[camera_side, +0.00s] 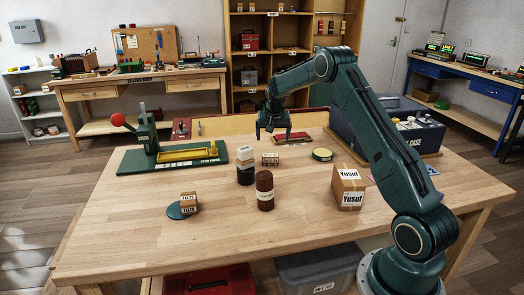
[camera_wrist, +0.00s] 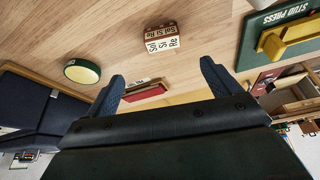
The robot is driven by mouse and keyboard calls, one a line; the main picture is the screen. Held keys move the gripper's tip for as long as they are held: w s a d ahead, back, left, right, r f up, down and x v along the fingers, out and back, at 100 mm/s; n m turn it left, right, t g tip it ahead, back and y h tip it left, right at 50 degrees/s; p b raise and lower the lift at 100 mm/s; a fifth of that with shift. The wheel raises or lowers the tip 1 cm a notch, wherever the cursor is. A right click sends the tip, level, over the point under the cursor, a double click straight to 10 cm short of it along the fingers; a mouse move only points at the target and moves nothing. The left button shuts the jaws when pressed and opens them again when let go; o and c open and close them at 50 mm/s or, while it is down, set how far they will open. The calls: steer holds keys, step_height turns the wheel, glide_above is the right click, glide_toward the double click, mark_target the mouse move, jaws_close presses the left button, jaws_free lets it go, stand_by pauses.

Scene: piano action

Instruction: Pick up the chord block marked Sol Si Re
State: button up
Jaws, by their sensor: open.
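The chord block marked Sol Si Re (camera_wrist: 163,40) is a small wooden block with pale, lettered faces. It rests on the bare wood of the workbench, near the top middle of the wrist view. In the side view a small lettered wooden block (camera_side: 270,160) stands in the matching place, its words too small to read. My gripper (camera_side: 273,136) is open and empty, fingers spread and pointing down, above the bench and behind the block. In the wrist view my gripper (camera_wrist: 162,70) has a finger on either side, and the block lies beyond the tips, touched by neither.
A round green-rimmed tin (camera_side: 322,155) and a red flat item (camera_side: 292,137) lie nearby. A black-and-white bottle (camera_side: 245,168) and brown cylinder (camera_side: 265,190) stand in front of the block. The green stud press (camera_side: 205,160) is left, a Yusuf box (camera_side: 348,188) right.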

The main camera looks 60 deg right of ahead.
glide_above(270, 155)
steer(key=s+a, duration=0.2)
step_height(270, 155, down, 6)
steer(key=shift+d, duration=0.15)
steer(key=shift+w+x, duration=0.15)
steer(key=shift+x, duration=1.15)
steer(key=shift+w+x, duration=0.1)
steer(key=shift+x, duration=1.2)
steer(key=c, duration=1.1)
